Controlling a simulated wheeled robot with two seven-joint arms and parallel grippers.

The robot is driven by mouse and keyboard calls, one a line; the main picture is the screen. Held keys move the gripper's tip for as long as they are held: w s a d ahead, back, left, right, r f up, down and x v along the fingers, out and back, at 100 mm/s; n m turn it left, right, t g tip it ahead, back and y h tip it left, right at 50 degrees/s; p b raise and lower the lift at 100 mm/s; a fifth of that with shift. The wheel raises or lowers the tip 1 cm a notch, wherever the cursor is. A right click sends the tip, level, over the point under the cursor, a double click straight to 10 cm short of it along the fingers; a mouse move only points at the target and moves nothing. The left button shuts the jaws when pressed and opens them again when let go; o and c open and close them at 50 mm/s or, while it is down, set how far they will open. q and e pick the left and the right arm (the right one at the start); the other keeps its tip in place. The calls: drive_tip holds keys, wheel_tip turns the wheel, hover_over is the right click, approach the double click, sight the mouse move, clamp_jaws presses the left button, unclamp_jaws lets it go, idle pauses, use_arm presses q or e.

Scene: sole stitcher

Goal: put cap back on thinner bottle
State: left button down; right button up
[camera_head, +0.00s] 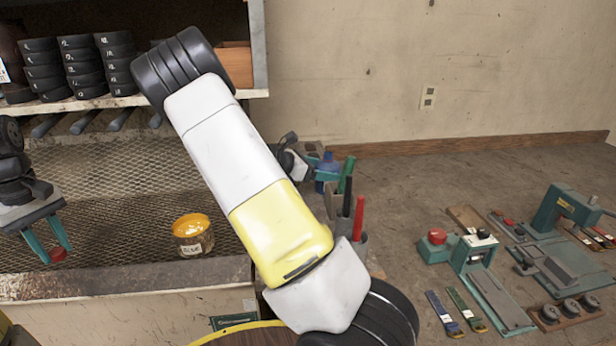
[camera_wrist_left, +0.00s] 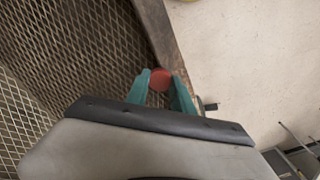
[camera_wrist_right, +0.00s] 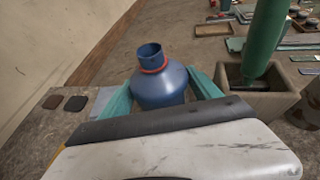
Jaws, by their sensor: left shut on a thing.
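The red cap (camera_head: 58,255) is between the teal fingertips of my left gripper (camera_head: 55,247), which is shut on it above the mesh surface. The cap also shows in the left wrist view (camera_wrist_left: 162,80). The blue thinner bottle (camera_wrist_right: 160,84) stands upright with its neck open and a red ring around the neck. My right gripper (camera_wrist_right: 160,92) has one finger on each side of the bottle's body; I cannot tell whether both press on it. In the head view the bottle (camera_head: 327,166) is partly hidden behind my right gripper. Cap and bottle are well apart.
A holder (camera_wrist_right: 258,103) with upright coloured handles stands right beside the bottle. A labelled jar (camera_head: 193,236) with amber contents sits on the mesh between my grippers. Teal tools (camera_head: 485,285) lie on the right. The shelf (camera_head: 70,104) with black rolls is at the back left.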

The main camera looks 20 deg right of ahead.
drive_tip(key=c, duration=1)
drive_tip(key=shift+r, duration=0.1)
drive_tip(key=shift+r, duration=4.85)
drive_tip(key=o, duration=1)
drive_tip(key=shift+c, duration=0.2)
clamp_jaws()
